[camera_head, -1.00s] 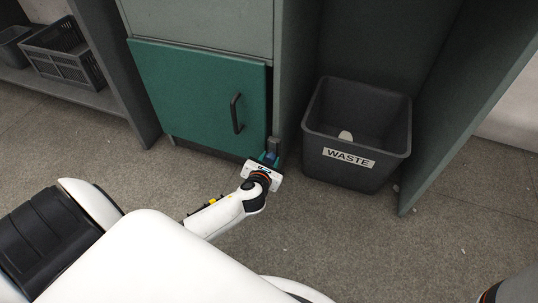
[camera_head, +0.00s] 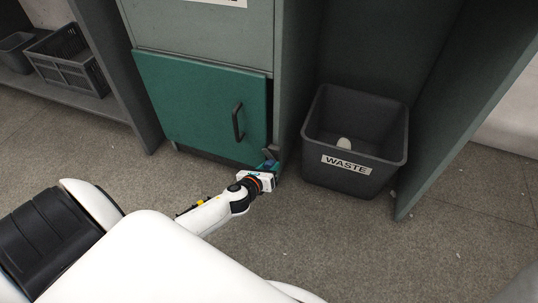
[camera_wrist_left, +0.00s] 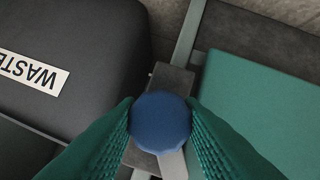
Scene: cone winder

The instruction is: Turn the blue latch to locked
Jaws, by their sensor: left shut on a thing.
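The blue latch (camera_wrist_left: 160,122) shows as a round blue knob in the left wrist view, with a grey plate behind it. My left gripper (camera_wrist_left: 160,130) has its green ribbed fingers on both sides of the knob and is shut on it. In the head view the left gripper (camera_head: 268,168) is low at the right edge of the green cabinet door (camera_head: 200,100), and it mostly hides the latch. My right gripper is not in view.
A black waste bin (camera_head: 352,178) stands on the floor just right of the gripper. The door has a dark handle (camera_head: 238,122). Crates (camera_head: 68,62) sit on a shelf at the far left. The floor (camera_head: 400,250) in front is clear.

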